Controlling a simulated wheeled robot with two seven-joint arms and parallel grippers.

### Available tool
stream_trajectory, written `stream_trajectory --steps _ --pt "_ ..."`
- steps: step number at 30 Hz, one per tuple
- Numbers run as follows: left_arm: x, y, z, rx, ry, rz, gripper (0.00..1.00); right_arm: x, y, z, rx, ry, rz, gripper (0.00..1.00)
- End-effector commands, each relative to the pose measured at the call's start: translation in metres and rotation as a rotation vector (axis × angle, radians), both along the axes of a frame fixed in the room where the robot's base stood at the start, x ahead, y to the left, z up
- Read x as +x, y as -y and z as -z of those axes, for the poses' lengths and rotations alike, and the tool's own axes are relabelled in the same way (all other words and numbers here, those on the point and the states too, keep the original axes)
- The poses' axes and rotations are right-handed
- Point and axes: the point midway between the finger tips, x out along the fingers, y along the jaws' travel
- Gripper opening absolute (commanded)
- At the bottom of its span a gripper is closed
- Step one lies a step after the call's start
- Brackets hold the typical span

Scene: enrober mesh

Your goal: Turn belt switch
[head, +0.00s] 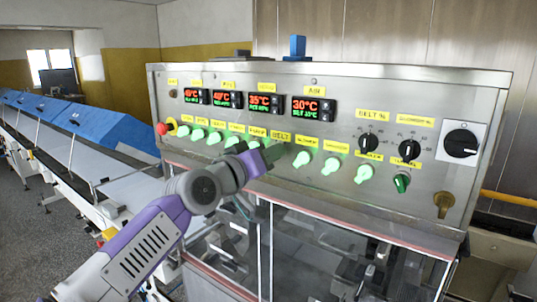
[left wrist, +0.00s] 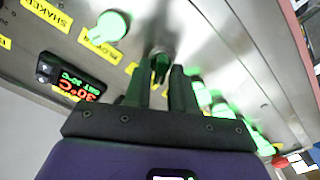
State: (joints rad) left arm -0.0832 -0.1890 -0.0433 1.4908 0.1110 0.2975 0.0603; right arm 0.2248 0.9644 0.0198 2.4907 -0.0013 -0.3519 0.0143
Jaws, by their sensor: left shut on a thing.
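The steel control panel (head: 335,120) fills the middle of the head view, with a row of lit green knob switches. My left gripper (head: 274,152) is at this row, just under the yellow BELT label (head: 281,136). It hides the switch there in the head view. In the left wrist view, the belt switch (left wrist: 160,64) looks dark green and unlit, between the two dark fingertips of my left gripper (left wrist: 161,75). The fingers are shut on it. Its exact turn angle is hard to tell. My right gripper is not in view.
Lit switches stand close on both sides, such as the green switch (head: 302,159) to the right. A red button (head: 162,129) is at the panel's left end. Clear panes (head: 320,255) lie below the panel. A conveyor with blue covers (head: 95,122) runs at left.

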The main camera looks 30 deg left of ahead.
Motion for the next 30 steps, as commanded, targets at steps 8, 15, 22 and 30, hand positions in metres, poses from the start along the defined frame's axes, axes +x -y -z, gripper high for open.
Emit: stream_trajectory --steps 8,15,22,30 --pt "0.0 0.0 0.001 -0.017 -0.004 0.002 0.0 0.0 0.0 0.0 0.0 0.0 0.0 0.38" --pt "0.0 0.0 0.001 -0.016 -0.004 0.002 0.28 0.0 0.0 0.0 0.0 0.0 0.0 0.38" --pt "0.0 0.0 0.001 -0.015 -0.003 0.001 0.38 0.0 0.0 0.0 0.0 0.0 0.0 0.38" --pt "-0.015 -0.001 0.0 -0.014 0.001 0.0 0.38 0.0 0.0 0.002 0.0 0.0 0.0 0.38"
